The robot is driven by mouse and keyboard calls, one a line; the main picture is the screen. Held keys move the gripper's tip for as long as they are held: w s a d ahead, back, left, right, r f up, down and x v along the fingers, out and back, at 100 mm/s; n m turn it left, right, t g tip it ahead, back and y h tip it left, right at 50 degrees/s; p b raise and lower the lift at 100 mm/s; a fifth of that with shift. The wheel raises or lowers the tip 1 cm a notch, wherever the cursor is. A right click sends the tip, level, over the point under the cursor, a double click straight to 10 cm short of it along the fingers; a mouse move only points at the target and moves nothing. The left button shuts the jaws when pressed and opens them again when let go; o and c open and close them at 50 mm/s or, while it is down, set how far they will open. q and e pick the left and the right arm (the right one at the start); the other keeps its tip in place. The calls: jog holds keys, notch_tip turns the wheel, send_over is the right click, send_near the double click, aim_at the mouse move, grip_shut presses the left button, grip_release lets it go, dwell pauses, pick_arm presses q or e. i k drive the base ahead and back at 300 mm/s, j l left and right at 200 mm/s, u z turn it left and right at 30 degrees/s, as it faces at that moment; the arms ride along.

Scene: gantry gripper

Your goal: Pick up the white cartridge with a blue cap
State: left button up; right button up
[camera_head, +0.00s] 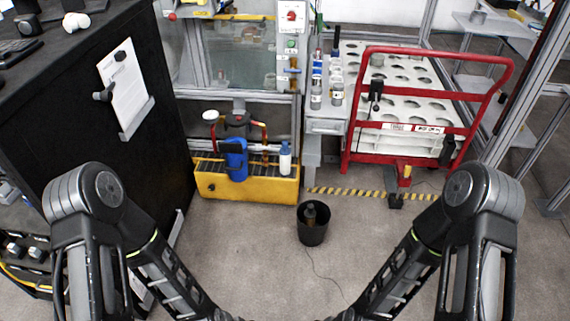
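A small white cartridge with a blue cap (285,160) stands upright at the right end of a yellow crate (247,188) on the floor ahead. Several slim containers (316,93) with blue and white parts stand at the left edge of a white rack; their details are too small to tell. Both my arms show at the lower left and lower right, well apart from the white cartridge. Neither of my grippers is in view.
The crate also holds a blue container (235,160). A black bin (312,226) with a bottle inside stands on the floor. A red-framed cart (416,128) is at the right, a black cabinet (150,150) at the left. Floor between crate and my arms is mostly clear.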

aim_at(285, 151)
jog(key=i+u, duration=0.3)
jog(key=i, duration=0.25)
jog(key=i+l+u, duration=0.25)
jog(key=i, duration=0.3)
jog(key=i+l+u, duration=0.15)
jog(key=i+u, duration=0.15)
jog(key=i, duration=0.2)
jog(key=i+l+u, duration=0.3)
jog(key=i+l, duration=0.1)
jog(key=i, duration=0.1)
